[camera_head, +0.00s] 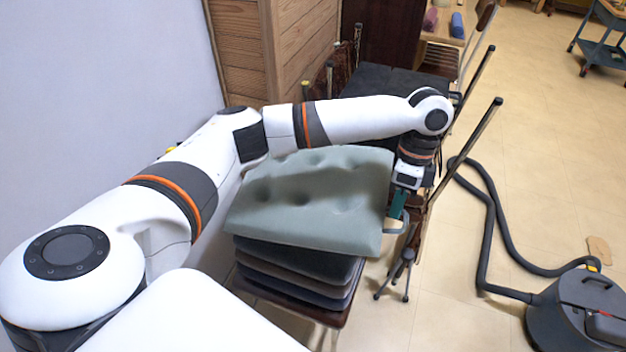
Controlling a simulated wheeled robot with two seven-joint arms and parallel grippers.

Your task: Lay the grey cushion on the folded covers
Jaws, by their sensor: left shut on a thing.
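The grey cushion (310,205), grey-green and tufted with several dimples, lies over the stack of folded covers, overhanging it at the back and right. The dark folded covers (290,270) show below its front edge, stacked on a dark wooden seat. I cannot tell whether the cushion rests fully on them. My left arm reaches across above the cushion. My left gripper (396,218) points down at the cushion's right edge and is shut on it, by a grey loop at that edge. The fingertips are partly hidden. My right gripper is not in view.
A black seat (385,82) with upright metal posts stands behind. A small black tripod (400,275) stands just right of the stack. A vacuum cleaner (580,310) with a long hose lies on the floor at right. A wall is close on the left.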

